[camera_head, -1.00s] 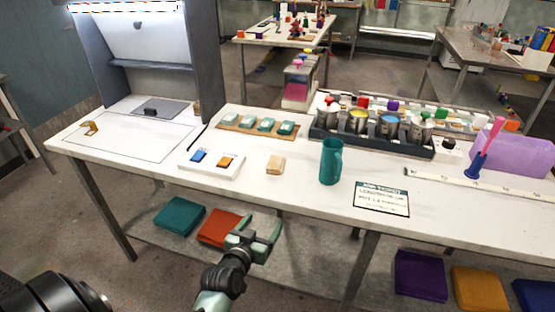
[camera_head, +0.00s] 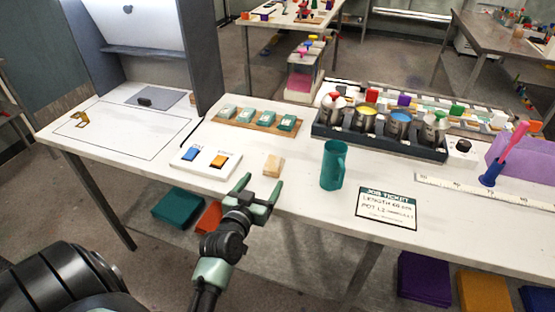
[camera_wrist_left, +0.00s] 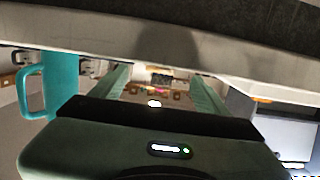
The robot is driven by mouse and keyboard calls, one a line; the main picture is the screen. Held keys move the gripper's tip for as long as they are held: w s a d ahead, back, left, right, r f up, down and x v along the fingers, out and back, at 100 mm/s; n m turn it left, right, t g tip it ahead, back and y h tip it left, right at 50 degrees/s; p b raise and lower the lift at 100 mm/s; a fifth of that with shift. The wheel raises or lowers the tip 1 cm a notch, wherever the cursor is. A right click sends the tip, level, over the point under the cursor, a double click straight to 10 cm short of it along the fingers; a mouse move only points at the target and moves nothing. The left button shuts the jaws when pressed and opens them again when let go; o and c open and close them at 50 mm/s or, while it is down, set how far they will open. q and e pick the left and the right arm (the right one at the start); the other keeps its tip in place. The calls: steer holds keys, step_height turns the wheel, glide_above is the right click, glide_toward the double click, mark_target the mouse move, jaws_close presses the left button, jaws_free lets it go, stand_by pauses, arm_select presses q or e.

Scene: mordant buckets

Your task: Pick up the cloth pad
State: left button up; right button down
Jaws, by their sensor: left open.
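The cloth pad looks to be the small beige block (camera_head: 273,165) lying on the white table near its front edge, between the button box and the teal mug. My left gripper (camera_head: 261,187) is open and empty at the front edge of the table, just short of the pad, with its fingers pointing toward it. The left wrist view shows its two green fingers spread apart (camera_wrist_left: 157,80); I cannot make out the pad there. My right gripper is not in view.
A teal mug (camera_head: 332,165) stands right of the pad and shows in the left wrist view (camera_wrist_left: 62,85). A button box (camera_head: 205,163) sits to the left. A job ticket (camera_head: 387,207) lies to the right. Behind are a board of small blocks (camera_head: 257,123) and a dark pot rack (camera_head: 378,145).

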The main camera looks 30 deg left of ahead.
mark_target(270, 173)
arm_select(q)
steer(key=shift+x, duration=0.9)
steer(key=shift+w+a+r+p, duration=0.15)
steer(key=shift+w+p, duration=0.3)
steer(key=shift+w, duration=0.35)
steer(key=x, duration=0.3)
steer(key=shift+w+p, duration=0.25)
steer(key=shift+p, duration=0.05)
steer(key=shift+w+a+f, duration=0.1)
steer(key=shift+w+f, duration=0.1)
steer(key=shift+f, duration=0.1)
steer(key=c, duration=1.5)
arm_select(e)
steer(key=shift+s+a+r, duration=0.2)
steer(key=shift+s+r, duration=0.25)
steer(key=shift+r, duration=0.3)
